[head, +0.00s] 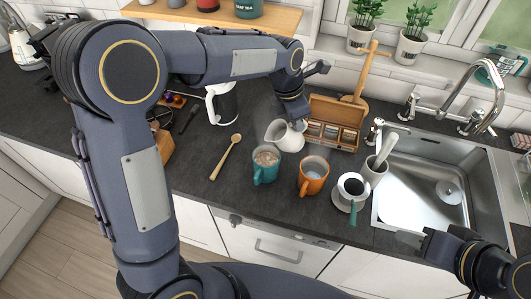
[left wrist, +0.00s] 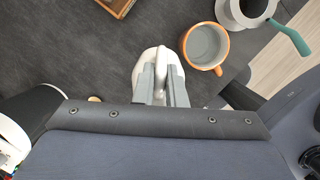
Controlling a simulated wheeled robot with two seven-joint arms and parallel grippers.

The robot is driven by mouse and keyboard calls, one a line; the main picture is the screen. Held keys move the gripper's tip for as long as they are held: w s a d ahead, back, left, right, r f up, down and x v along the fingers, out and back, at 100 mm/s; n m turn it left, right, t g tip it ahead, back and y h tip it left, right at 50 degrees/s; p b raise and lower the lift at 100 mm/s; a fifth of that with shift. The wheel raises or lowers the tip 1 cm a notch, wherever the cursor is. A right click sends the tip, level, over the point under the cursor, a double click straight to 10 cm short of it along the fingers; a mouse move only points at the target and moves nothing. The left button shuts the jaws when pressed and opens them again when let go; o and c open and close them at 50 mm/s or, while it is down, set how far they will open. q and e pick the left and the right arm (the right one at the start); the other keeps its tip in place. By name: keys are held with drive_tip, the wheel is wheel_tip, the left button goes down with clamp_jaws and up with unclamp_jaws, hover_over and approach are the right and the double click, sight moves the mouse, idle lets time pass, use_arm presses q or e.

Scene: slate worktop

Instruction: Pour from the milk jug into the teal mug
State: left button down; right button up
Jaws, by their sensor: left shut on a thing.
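The white milk jug (head: 287,136) is held by my left gripper (head: 297,118) just behind the teal mug. It looks tilted, its mouth toward the left and the mug; no stream of milk is visible. In the left wrist view the jug (left wrist: 146,66) shows with its handle between the fingers of the left gripper (left wrist: 163,85). The teal mug (head: 265,172) stands upright with a light brown surface inside; I cannot make it out in the left wrist view. My right gripper (head: 425,241) is at the lower right, away from the mugs; its finger opening is unclear.
An orange mug (head: 312,180) stands just right of the teal mug. A wooden box (head: 333,121) is behind; a wooden spoon (head: 226,157) lies left. Worktop (head: 195,165) beside the spoon is clear.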

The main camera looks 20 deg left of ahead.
use_arm(q)
drive_tip(key=shift+w+d+f+g+y, duration=0.2)
drive_tip(key=shift+w+d+g+y, duration=0.15)
drive_tip(key=shift+d, duration=0.25)
drive_tip(key=shift+r, duration=0.15)
drive_tip(key=shift+w+d+y, duration=0.15)
drive_tip(key=shift+d+y, duration=0.1)
drive_tip(key=shift+y, duration=0.1)
drive_tip(key=shift+w+d+f+g+y, duration=0.45)
drive_tip(key=shift+d+g+y, duration=0.2)
drive_tip(key=shift+y, duration=0.15)
drive_tip(key=shift+w+d+f+g+y, duration=0.3)
drive_tip(key=shift+w+d+g+y, duration=0.2)
drive_tip(key=shift+d+y, duration=0.25)
drive_tip(key=shift+w+d+f+g+y, duration=0.45)
drive_tip(key=shift+d+g+y, duration=0.15)
drive_tip(key=shift+y, duration=0.25)
drive_tip(key=shift+s, duration=0.1)
